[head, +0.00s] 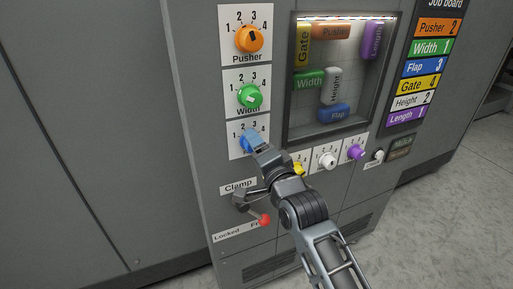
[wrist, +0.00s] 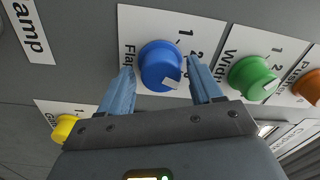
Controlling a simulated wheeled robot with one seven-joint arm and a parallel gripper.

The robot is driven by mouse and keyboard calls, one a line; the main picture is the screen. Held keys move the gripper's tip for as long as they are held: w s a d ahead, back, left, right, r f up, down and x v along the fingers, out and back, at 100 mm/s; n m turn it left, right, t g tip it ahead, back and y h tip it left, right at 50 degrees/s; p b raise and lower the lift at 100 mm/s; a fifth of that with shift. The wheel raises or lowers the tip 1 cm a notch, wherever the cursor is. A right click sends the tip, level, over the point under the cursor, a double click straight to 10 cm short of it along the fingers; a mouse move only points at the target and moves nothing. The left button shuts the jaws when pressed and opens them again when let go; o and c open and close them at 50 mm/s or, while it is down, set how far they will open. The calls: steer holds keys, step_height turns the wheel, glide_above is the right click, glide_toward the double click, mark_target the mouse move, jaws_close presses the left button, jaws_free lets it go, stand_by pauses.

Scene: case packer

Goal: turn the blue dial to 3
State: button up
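The blue dial (wrist: 160,66) is on a white plate (wrist: 140,28) marked "Flap" in the wrist view. Its white mark points to the lower right there. Digits 1 and 2 show on the plate; the others are hidden in that view, so I cannot tell which number the mark meets. My gripper (wrist: 160,68) is open, one finger on each side of the dial, with small visible gaps.
The orange Pusher dial (head: 249,39) and green Width dial (head: 250,95) are above. Yellow (head: 298,168), white (head: 327,161) and purple (head: 356,152) dials sit to the lower right. A red-knobbed clamp lever (head: 264,220) is below. The job board (head: 425,67) lists Flap 3.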

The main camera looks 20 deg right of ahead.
steer(key=shift+o, duration=0.3)
steer(key=s+b, duration=0.1)
steer(key=s, duration=0.6)
steer(key=shift+s, duration=0.4)
steer(key=shift+f, duration=0.1)
steer(key=s+f+n+g, duration=0.1)
steer(key=s+f+n, duration=0.3)
steer(key=s, duration=0.7)
steer(key=s+f+n+g, duration=0.1)
steer(key=s+f+n, duration=0.3)
steer(key=s, duration=0.7)
steer(key=s+r+n, duration=0.2)
steer(key=s+n, duration=0.1)
steer(key=s, duration=0.7)
steer(key=s+r+n+g, duration=0.1)
steer(key=s+n, duration=0.2)
steer(key=s, duration=0.7)
steer(key=shift+s+a+r+g, duration=0.15)
steer(key=shift+r+g, duration=0.15)
steer(key=shift+r, duration=0.05)
